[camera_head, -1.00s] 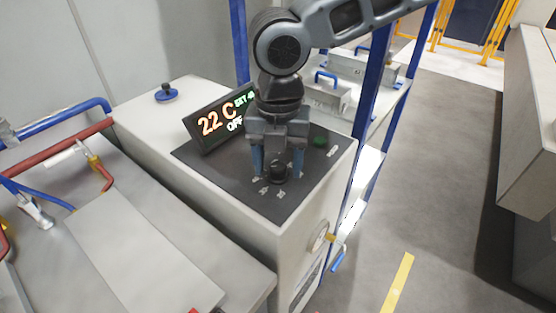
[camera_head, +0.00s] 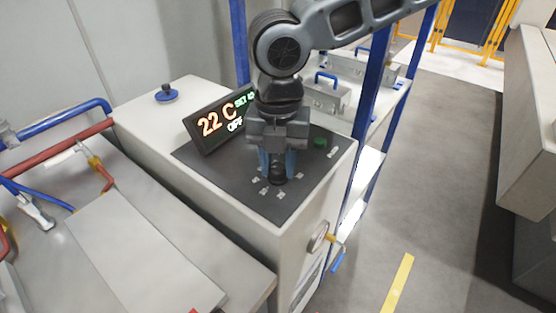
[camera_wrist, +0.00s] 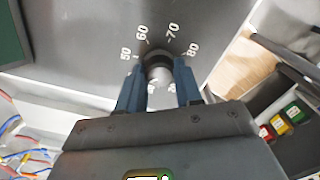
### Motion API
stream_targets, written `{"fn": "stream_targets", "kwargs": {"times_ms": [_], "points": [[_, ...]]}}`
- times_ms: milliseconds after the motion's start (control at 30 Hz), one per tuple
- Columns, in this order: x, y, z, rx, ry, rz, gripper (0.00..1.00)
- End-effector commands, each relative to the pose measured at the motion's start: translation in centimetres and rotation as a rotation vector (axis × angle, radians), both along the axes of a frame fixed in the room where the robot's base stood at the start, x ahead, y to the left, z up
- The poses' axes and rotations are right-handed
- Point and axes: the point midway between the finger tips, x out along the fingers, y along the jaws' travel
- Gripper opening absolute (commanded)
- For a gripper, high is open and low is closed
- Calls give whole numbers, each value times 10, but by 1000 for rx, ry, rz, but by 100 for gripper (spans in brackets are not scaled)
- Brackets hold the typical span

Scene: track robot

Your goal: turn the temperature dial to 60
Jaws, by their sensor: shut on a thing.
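The temperature dial (camera_head: 278,174) is a small dark round knob on the black control panel (camera_head: 222,168). My gripper (camera_head: 277,166) points down over it, its blue fingers shut on the dial's two sides. In the wrist view the dial (camera_wrist: 158,68) sits between the fingertips of my gripper (camera_wrist: 159,82), with marks 50, 60, 70 and 80 around its far side. The dial's pointer is hidden or too small to tell. The display (camera_head: 220,120) reads 22 C, OFF and a green SET value that my arm partly covers.
A green button (camera_head: 320,142) is right of the dial on the panel. A blue knob (camera_head: 166,93) stands on the cabinet's back left. Blue shelving with metal boxes stands behind; the floor at right is clear.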

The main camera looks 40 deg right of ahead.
Motion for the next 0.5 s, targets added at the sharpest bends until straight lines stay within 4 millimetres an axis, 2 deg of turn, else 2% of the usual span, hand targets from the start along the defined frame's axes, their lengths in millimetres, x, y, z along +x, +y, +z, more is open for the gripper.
{"fn": "stream_targets", "kwargs": {"times_ms": [267, 500], "points": [[-1, 1, 3, 4, 2, -110, 4], [-1, 2, 4, 7, 5, -309, 4]]}}
